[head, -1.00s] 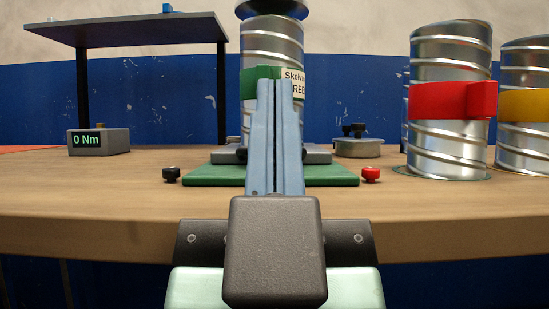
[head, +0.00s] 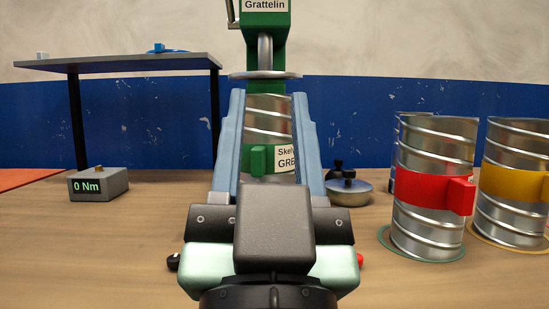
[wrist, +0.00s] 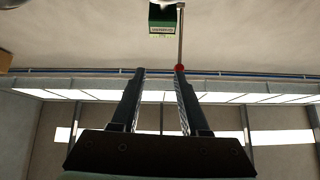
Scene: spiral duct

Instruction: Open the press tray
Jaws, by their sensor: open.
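In the head view, a green press head (head: 266,24) labelled "Grattelin" hangs above a silver disc (head: 265,76). Under it stands a silver spiral duct (head: 268,118) with a green labelled clamp (head: 262,158). My gripper (head: 268,95) points up in front of the duct, its blue fingers spread to either side and empty. My gripper and hand hide the press base, so I cannot see the tray there. In the wrist view, my open fingers (wrist: 159,71) point toward a green labelled block (wrist: 166,18) and a red-knobbed lever (wrist: 180,67).
A red-banded duct (head: 430,195) and a yellow-banded duct (head: 512,185) stand at right. A small grey pot (head: 348,192) sits behind my gripper. A "0 Nm" box (head: 98,186) is at left, under a shelf (head: 120,62). The left table front is clear.

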